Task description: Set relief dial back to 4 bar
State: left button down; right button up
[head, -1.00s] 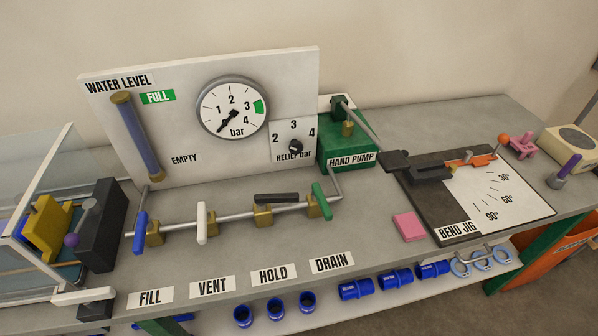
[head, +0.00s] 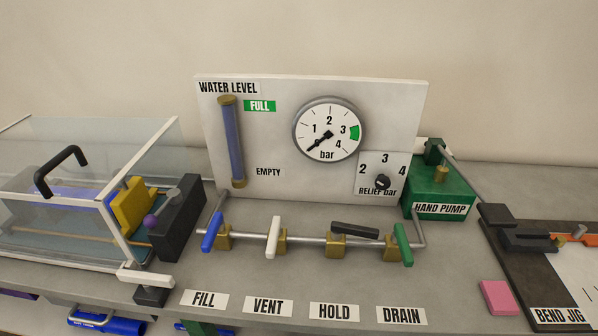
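The relief dial (head: 382,183) is a small black knob on the lower right of the white panel (head: 285,92). Its scale plate is marked 2 at left, 3 at top and 4 at right, with the label RELIEF bar partly behind the knob. The knob is too small to tell which number it points at. Neither of my grippers is in view, and nothing touches the dial.
The pressure gauge (head: 328,130) has its needle at lower left, below 1. Valve levers on a pipe (head: 305,240) stand in front of the panel. The green hand pump (head: 440,190) is close right of the dial. A clear-lidded tank (head: 80,200) is at left.

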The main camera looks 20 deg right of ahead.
aim_at(382, 182)
jog(key=u, duration=1.6)
jog(key=k, duration=1.6)
jog(key=z, duration=0.9)
